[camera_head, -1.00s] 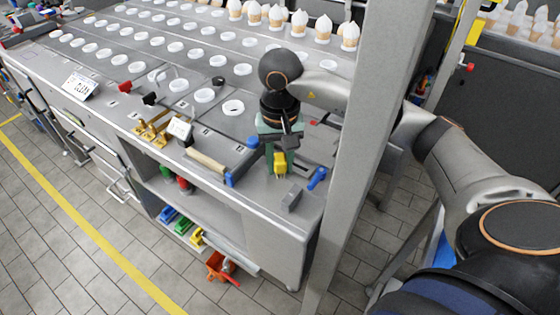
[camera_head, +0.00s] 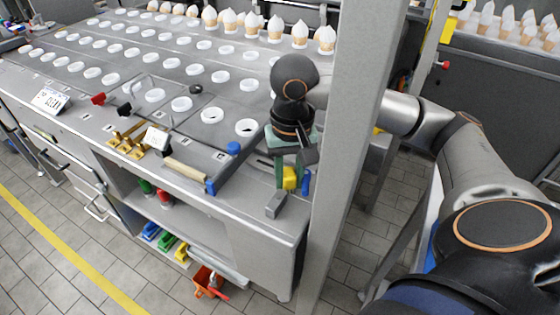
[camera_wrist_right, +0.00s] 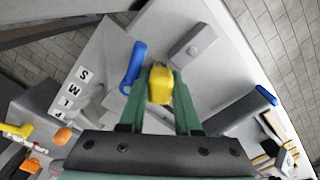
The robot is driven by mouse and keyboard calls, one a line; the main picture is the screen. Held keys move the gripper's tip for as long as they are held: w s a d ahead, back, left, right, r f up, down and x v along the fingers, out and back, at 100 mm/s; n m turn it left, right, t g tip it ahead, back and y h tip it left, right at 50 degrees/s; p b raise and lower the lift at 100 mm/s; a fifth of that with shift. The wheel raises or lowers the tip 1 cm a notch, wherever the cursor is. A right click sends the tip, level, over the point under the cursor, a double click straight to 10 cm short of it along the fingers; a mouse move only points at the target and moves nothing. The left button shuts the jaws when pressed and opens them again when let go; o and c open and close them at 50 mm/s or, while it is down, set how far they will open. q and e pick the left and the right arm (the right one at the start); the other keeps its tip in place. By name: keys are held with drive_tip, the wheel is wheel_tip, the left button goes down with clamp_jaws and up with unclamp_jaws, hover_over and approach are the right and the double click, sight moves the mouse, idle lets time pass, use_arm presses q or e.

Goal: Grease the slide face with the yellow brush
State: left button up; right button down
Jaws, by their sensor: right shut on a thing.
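The yellow brush (camera_head: 290,178) is between the green fingers of my right gripper (camera_head: 292,183), above the near right corner of the steel bench. In the right wrist view the brush (camera_wrist_right: 160,85) shows between the fingertips of the gripper (camera_wrist_right: 161,90), which is shut on it. A blue handle-like piece (camera_wrist_right: 133,67) is close beside the left finger; whether they touch is unclear. A grey block (camera_head: 276,205) stands at the bench edge just in front of the brush. I cannot make out for sure which surface is the slide face. My left gripper is not in view.
The steel bench (camera_head: 235,198) carries rows of white rings and filled cones at the back. A grey post (camera_head: 345,150) rises just right of my gripper.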

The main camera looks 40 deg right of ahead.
sight(263, 179)
drive_tip(key=shift+s+f+b, duration=0.25)
drive_tip(key=shift+s+b, duration=0.05)
drive_tip(key=shift+s, duration=0.05)
drive_tip(key=shift+w+a+r, duration=0.2)
drive_tip(key=shift+w+r, duration=0.1)
drive_tip(key=shift+w, duration=0.4)
drive_tip(key=shift+w+a, duration=0.3)
drive_tip(key=shift+w, duration=0.5)
drive_tip(key=shift+w+a, duration=0.35)
drive_tip(key=shift+w, duration=0.45)
drive_tip(key=shift+w+a, duration=0.3)
drive_tip(key=shift+w, duration=0.5)
drive_tip(key=shift+r+p, duration=1.6)
drive_tip(key=shift+r, duration=1.4)
wheel_tip(263, 179, up, 3)
drive_tip(key=shift+f+p, duration=0.1)
drive_tip(key=shift+p, duration=0.95)
